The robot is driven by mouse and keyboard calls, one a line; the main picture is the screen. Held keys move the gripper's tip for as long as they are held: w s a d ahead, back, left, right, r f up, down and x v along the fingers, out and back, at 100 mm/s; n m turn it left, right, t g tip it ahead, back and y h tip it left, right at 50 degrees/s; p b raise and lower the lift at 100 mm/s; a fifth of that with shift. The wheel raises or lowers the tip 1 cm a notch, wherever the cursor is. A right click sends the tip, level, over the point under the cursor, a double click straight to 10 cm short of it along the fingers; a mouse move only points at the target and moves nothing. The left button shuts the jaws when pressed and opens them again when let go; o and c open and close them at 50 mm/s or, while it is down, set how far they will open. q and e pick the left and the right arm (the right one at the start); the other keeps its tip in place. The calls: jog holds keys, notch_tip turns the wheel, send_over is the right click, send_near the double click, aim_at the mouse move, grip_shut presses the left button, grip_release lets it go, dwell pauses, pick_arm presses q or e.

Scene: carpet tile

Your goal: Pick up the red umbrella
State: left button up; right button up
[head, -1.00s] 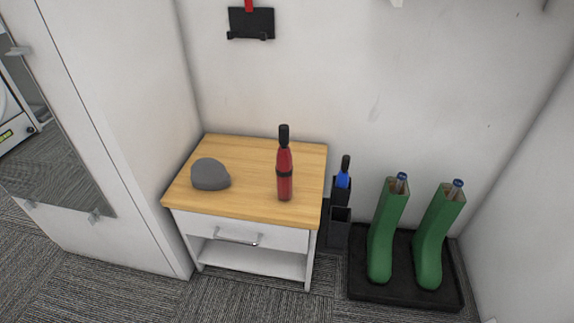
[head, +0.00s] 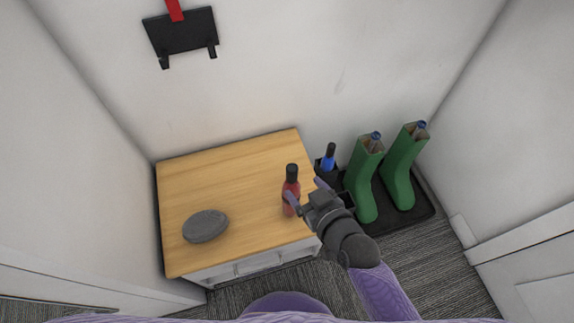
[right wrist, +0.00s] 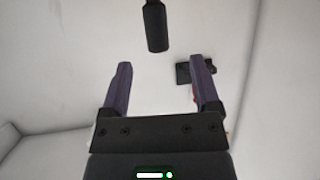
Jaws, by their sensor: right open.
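The red umbrella (head: 291,187), folded, with a black handle on top, stands upright near the right edge of the wooden cabinet top. My right gripper (head: 305,191) is open beside it, with one finger across its lower part in the head view; contact cannot be told. In the right wrist view the black handle (right wrist: 156,25) shows beyond the two parted fingertips (right wrist: 160,65), with nothing between them. My left gripper is in neither view.
To the right are a blue umbrella (head: 328,160) in a black stand and green boots (head: 364,180) on a black tray (head: 425,207). A black holder (head: 182,32) hangs on the wall above.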

aim_at(295, 177)
jog(key=b+x, duration=0.2)
jog(key=x, duration=0.2)
jog(key=shift+w+f+b, duration=0.1)
jog(key=shift+f+b, duration=0.2)
jog(key=b+x, duration=0.3)
jog(key=x, duration=0.1)
jog(key=shift+w+f, duration=0.2)
jog(key=shift+w, duration=0.1)
jog(key=shift+w+a, duration=0.15)
jog(key=shift+w, duration=0.05)
jog(key=shift+r, duration=0.2)
jog(key=c, duration=0.9)
grip_shut()
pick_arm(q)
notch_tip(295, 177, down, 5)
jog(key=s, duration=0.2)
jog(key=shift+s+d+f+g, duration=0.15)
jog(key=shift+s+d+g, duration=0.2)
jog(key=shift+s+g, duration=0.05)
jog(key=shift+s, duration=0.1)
